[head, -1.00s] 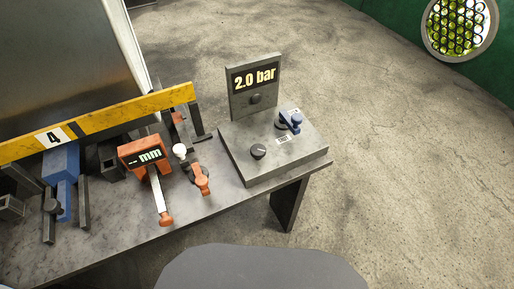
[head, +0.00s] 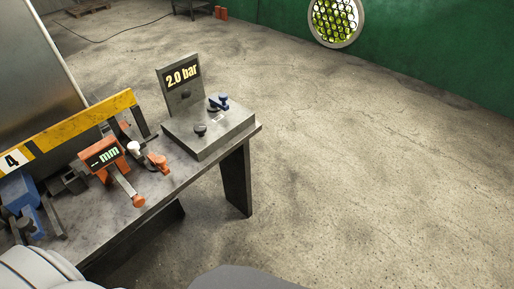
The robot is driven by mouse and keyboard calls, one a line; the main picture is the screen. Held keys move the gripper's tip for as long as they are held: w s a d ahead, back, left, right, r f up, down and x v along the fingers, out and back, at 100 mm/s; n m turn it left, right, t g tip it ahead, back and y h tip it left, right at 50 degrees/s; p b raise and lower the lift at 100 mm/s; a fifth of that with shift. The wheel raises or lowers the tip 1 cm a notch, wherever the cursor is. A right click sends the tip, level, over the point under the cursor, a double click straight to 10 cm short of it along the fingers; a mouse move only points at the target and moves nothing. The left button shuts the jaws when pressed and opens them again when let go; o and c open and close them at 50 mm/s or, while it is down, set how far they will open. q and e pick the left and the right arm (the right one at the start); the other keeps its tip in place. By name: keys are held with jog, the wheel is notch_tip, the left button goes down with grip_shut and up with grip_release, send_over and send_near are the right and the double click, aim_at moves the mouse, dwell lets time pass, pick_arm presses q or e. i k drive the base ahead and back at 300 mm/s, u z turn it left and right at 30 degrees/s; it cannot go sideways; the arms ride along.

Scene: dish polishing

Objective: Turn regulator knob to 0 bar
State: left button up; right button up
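The regulator unit is a grey box (head: 232,130) at the table's right end, with an upright panel (head: 171,78) at its back. The panel's display (head: 182,75) reads "2.0 bar". A small dark round knob (head: 186,94) sits on the panel below the display. A second black knob (head: 200,130) is on top of the box, near its front left. A blue-handled part (head: 219,102) is on the box further back. I cannot tell for certain which dark knob is the regulator's. Neither of my grippers shows.
The dark table (head: 158,205) also holds an orange gauge showing "-- mm" (head: 104,155), an orange-handled clamp (head: 158,163) and blue blocks (head: 20,193). A yellow bar marked 4 (head: 80,124) runs behind them. The floor (head: 370,180) to the right is clear.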

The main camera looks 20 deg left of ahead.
aim_at(200, 130)
jog(key=u, duration=0.3)
jog(key=k, duration=0.25)
jog(key=z, duration=1.25)
jog(key=i, duration=1.05)
jog(key=u, duration=1.2)
jog(key=i, duration=0.65)
jog(key=u, duration=0.8)
